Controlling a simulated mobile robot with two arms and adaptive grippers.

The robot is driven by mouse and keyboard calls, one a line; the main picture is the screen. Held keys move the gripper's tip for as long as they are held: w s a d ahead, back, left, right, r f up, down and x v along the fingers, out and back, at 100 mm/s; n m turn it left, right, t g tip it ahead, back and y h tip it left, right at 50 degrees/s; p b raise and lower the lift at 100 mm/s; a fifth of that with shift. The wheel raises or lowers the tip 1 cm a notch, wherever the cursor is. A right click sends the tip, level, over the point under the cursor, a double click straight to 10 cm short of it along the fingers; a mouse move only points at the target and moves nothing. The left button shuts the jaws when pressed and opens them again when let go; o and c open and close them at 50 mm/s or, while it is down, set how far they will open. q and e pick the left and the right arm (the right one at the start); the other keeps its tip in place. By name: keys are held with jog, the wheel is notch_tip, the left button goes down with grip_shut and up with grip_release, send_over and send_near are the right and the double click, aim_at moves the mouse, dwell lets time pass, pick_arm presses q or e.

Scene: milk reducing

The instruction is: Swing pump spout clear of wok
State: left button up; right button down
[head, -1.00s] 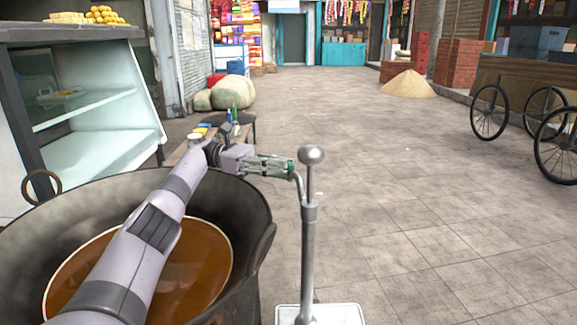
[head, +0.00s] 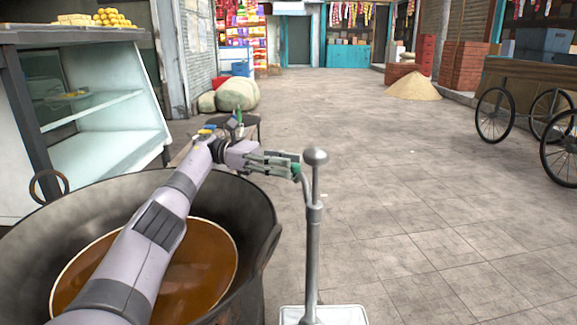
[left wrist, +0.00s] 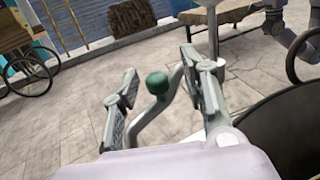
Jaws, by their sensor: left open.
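The pump (head: 312,250) is a grey metal post with a ball top on a pale square base, standing right of the wok. Its thin curved spout bends off the post toward my left gripper and ends in a green knob (head: 296,170). My left gripper (head: 292,163) is open, with its fingertips at the knob. In the left wrist view the green knob (left wrist: 157,85) and the grey curved spout (left wrist: 150,115) show between the two spread fingers. I cannot tell whether either finger touches them. The dark wok (head: 258,215) holds brown liquid, and my left arm crosses above it.
A glass display case (head: 110,155) stands at the left. A small table (head: 247,122) with bottles is behind my gripper. A cart with spoked wheels (head: 495,115) is at the right. The paved floor (head: 410,190) right of the pump is clear.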

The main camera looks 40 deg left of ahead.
pick_arm(q)
notch_tip(320, 180, up, 9)
jog(key=shift+d, duration=0.2)
